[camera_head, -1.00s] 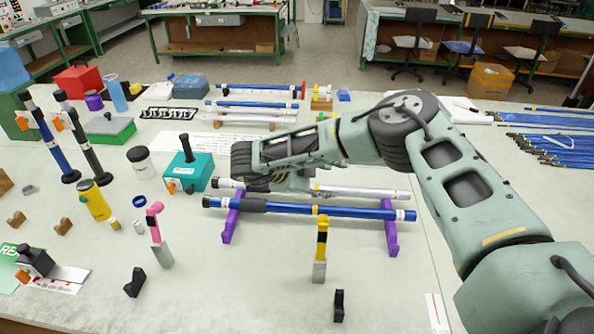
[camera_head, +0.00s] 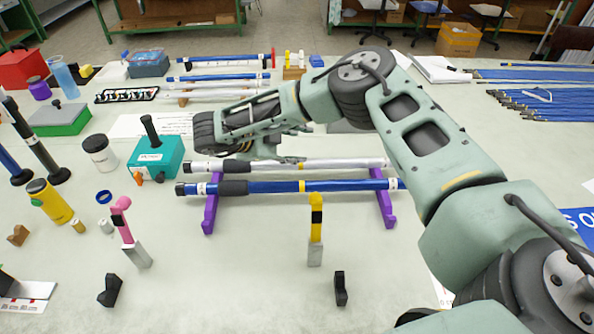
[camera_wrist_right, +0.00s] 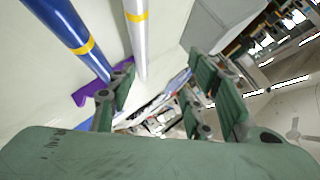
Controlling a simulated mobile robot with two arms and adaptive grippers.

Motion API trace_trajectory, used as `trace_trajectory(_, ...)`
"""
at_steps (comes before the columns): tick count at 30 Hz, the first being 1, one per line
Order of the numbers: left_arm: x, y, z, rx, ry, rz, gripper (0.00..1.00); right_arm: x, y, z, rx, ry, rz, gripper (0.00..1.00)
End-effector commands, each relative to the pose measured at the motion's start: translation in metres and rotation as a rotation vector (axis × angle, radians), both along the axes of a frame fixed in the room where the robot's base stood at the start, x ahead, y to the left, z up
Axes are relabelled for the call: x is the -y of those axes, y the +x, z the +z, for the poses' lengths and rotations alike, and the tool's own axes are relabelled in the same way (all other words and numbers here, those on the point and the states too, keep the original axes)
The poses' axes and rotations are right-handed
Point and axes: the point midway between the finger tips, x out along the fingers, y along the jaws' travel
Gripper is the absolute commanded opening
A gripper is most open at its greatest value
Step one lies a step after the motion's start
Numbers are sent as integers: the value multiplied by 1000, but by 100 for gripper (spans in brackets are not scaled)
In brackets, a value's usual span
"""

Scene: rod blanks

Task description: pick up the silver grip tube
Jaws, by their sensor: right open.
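The silver grip tube (camera_head: 342,164), with a black grip and a yellow band, lies across a purple stand (camera_head: 386,209), behind a blue tube (camera_head: 340,186). My right gripper (camera_head: 282,152) hangs just above and behind the silver tube in the head view, its fingers partly hidden by my own arm. In the right wrist view the right gripper (camera_wrist_right: 165,78) is open with nothing between its fingers. There the silver tube (camera_wrist_right: 137,45) runs down toward the left finger, and the blue tube (camera_wrist_right: 68,28) lies further left. My left gripper is not in view.
A teal box (camera_head: 155,157) with a black knob stands left of the stand. A yellow-topped post (camera_head: 316,230) and a black block (camera_head: 340,288) stand in front. More tubes (camera_head: 225,76) lie on a rack behind.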

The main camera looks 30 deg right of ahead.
Motion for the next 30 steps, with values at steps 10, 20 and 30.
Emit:
trace_trajectory(10, -1, -4, -57, -8, 2, 0, 40, 0, 0, -56, 0, 0, 0, 46)
trace_trajectory(20, 0, 6, -50, 7, -1, 1, 40, 25, -1, -70, -1, -1, -2, 46)
trace_trajectory(30, 0, 5, -39, 6, 1, 1, 40, 63, -5, -95, -2, -1, -1, 46)
